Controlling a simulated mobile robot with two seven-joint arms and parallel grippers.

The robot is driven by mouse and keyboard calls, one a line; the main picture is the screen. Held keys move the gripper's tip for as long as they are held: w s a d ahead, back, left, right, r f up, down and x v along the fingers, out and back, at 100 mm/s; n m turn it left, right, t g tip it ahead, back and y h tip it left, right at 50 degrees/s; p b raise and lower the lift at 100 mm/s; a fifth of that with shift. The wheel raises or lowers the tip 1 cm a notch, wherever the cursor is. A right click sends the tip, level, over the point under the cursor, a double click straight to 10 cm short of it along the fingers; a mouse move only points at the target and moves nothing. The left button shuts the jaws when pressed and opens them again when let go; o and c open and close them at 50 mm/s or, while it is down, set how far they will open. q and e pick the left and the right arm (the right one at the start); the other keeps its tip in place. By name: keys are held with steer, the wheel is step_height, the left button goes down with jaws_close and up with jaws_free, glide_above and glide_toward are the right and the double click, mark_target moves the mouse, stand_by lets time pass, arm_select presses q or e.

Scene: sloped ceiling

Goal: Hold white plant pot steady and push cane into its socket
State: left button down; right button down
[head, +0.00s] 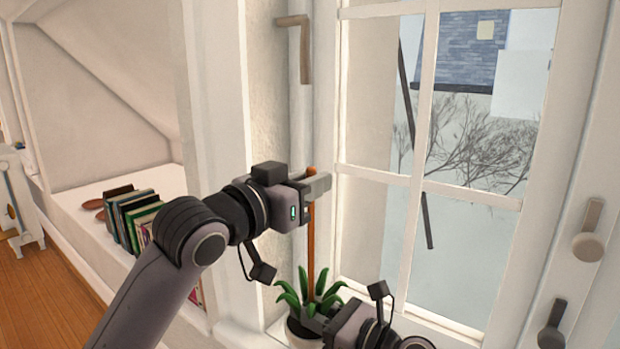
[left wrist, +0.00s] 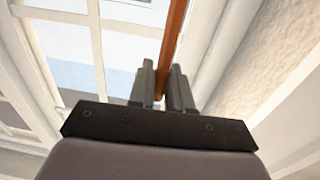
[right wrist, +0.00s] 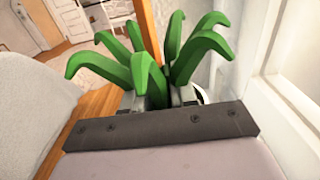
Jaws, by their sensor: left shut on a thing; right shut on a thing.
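The cane (head: 311,240) is a thin brown rod standing upright by the window, its lower end hidden among green leaves (head: 322,290). My left gripper (head: 318,186) is shut on the cane near its top; the left wrist view shows the cane (left wrist: 175,45) between its fingers (left wrist: 163,88). The white plant pot (head: 298,336) is low on the sill, partly cut off by the frame and hidden by my right gripper (head: 318,323). That gripper is shut at the pot's rim; leaves cover its fingertips in the right wrist view (right wrist: 165,97). The socket is hidden.
The window (head: 420,185) with white bars stands close behind and right of the cane, with handles (head: 588,240) at the right. A white wall post (head: 215,150) is left of it. Several books (head: 130,218) stand on a ledge further left.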

arm_select(q)
steer(key=shift+f, duration=2.35)
steer(key=c, duration=1)
jaws_free()
steer(key=shift+s+a, duration=0.1)
steer(key=v, duration=1.1)
steer(key=shift+s+a, duration=0.25)
steer(key=shift+s, duration=0.1)
